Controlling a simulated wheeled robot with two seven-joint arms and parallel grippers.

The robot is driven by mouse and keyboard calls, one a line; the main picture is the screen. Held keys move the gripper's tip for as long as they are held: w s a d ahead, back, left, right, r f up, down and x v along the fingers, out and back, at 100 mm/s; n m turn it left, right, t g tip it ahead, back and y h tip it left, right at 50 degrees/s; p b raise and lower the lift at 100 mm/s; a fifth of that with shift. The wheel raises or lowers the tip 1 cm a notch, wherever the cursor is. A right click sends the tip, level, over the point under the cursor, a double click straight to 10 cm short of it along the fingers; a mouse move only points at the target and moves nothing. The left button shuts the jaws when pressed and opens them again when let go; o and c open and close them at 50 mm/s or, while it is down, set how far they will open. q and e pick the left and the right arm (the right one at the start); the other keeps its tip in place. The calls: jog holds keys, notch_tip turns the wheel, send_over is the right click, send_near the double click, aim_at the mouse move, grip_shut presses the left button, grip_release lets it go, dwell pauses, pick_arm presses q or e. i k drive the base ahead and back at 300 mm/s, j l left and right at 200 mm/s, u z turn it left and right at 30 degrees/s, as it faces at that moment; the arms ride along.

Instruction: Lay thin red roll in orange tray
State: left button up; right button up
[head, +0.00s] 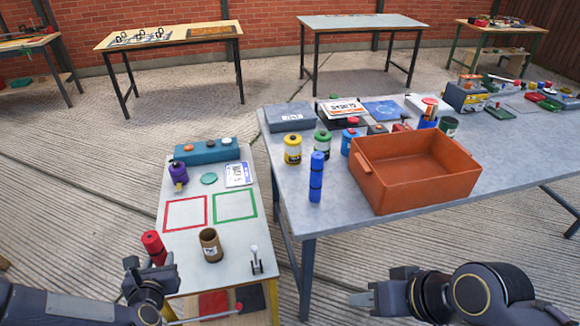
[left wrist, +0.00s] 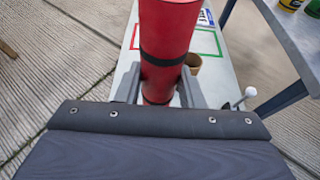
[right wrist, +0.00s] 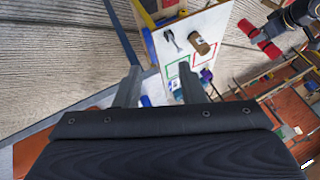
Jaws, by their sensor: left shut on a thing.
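The thin red roll (head: 153,246) is in my left gripper (head: 155,275), at the near left corner of the small table. In the left wrist view the red roll (left wrist: 165,45) stands between the two fingers, with dark bands around it. The left gripper is shut on it. The orange tray (head: 400,191) sits on the large grey table and looks empty inside. My right gripper (head: 372,297) is open and empty in front of the large table. Its two fingers stand apart in the right wrist view (right wrist: 158,88).
A blue roll (head: 316,178) stands upright left of the tray. Yellow, green and blue cans (head: 292,149) stand behind it. The small table (head: 237,262) holds a brown cup (head: 211,245), red and green outlined squares, and a small lever (head: 256,260). A gap separates the two tables.

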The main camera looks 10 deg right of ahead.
aim_at(402, 175)
jog(key=k+l+z, duration=0.1)
jog(key=z, duration=1.4)
